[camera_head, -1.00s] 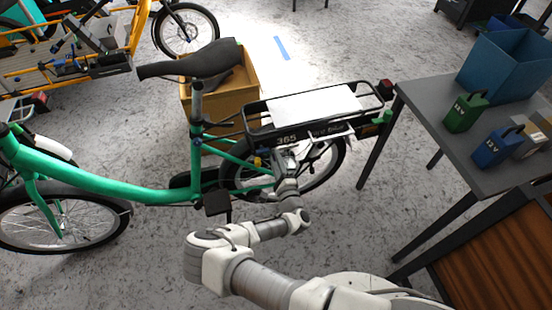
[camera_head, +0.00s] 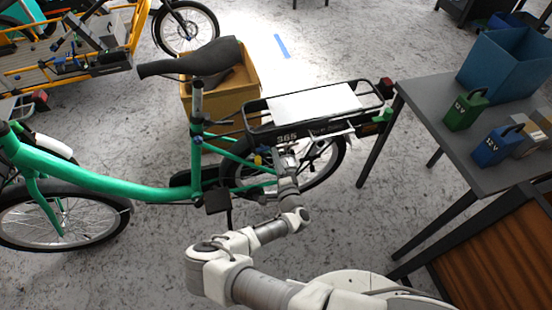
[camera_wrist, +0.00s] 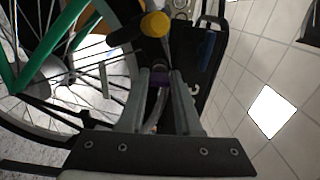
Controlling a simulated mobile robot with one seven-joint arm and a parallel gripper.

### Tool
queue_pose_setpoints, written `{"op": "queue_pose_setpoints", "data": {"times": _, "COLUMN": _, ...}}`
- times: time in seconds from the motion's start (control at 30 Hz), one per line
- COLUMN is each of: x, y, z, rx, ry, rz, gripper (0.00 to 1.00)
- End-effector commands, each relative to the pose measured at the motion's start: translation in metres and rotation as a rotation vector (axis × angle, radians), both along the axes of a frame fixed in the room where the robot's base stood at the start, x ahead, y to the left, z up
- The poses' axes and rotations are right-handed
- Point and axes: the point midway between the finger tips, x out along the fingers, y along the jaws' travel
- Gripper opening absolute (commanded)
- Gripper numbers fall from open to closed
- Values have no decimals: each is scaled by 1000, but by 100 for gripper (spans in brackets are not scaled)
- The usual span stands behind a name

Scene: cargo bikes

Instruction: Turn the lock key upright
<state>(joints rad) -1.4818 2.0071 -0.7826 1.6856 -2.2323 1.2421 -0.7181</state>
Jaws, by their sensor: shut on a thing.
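The green bike (camera_head: 90,180) stands side-on in the head view, with a black rear rack (camera_head: 374,95) and a black battery marked 365 (camera_head: 315,130) under it. My gripper (camera_head: 284,150) is at the bike's side, just below the battery's front end. The battery's dark side (camera_wrist: 205,75) is right beside the fingers.
A yellow-ended black part (camera_wrist: 155,24) and the spoked rear wheel (camera_wrist: 60,105) are close to the fingers. A grey table (camera_head: 425,105) at right carries a green 12V box (camera_head: 465,110), a blue 12V box (camera_head: 492,147) and a blue bin (camera_head: 505,65). A tan box (camera_head: 215,105) stands behind the bike.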

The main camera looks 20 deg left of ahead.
Motion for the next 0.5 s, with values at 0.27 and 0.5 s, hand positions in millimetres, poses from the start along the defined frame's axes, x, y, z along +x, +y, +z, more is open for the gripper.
{"op": "queue_pose_setpoints", "data": {"times": 0.27, "x": 0, "y": 0, "z": 1, "rx": -1, "ry": -2, "rz": 0, "gripper": 36}}
{"op": "queue_pose_setpoints", "data": {"times": 0.5, "x": 0, "y": 0, "z": 0, "rx": 0, "ry": 0, "rz": 0, "gripper": 62}}
